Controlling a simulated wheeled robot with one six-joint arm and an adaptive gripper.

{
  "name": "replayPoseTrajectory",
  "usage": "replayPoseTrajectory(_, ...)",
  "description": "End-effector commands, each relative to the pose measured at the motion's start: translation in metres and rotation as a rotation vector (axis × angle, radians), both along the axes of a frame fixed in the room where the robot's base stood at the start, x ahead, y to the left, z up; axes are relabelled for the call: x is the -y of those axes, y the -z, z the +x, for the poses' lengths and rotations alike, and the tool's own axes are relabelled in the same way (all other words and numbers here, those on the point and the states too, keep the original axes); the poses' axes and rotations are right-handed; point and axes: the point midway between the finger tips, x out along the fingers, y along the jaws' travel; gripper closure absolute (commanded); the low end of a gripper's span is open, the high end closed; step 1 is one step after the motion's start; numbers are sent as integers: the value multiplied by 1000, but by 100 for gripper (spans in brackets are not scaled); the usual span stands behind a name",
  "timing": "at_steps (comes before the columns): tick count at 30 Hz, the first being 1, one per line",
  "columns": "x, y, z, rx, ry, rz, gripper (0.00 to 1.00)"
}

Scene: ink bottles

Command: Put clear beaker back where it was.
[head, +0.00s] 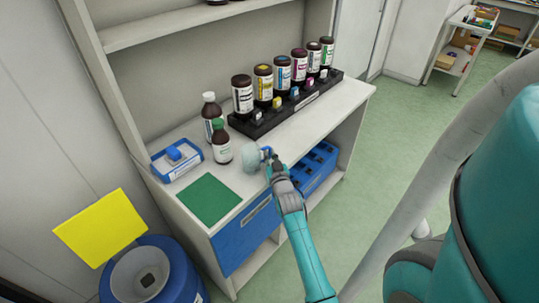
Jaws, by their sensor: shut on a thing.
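A pale, translucent beaker (251,157) is at the front of the counter, to the right of the green-capped brown bottle. My gripper (266,155) is at its right side and is shut on it. The beaker looks tilted, its mouth and base are hard to make out, and I cannot tell whether it touches the counter. The fingertips are small and partly hidden by the gripper's own body.
A green mat (209,200) lies bare at the counter's front left. A blue-and-white box (177,160), a white-capped bottle (211,118) and a green-capped bottle (221,142) stand nearby. A black rack (250,131) holds several ink bottles. Blue bins (318,165) sit below.

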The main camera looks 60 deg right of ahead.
Motion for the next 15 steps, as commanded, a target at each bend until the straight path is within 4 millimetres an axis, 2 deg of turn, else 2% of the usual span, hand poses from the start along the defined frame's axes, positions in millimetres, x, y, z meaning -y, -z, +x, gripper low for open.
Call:
replayPoseTrajectory(8, 0, 1, 0, 1, 0, -1, 100)
replayPoseTrajectory(9, 0, 2, 0, 1, 0, -1, 87)
replayPoseTrajectory(12, 0, 2, 0, 1, 0, -1, 65)
replayPoseTrajectory(15, 0, 2, 0, 1, 0, -1, 65)
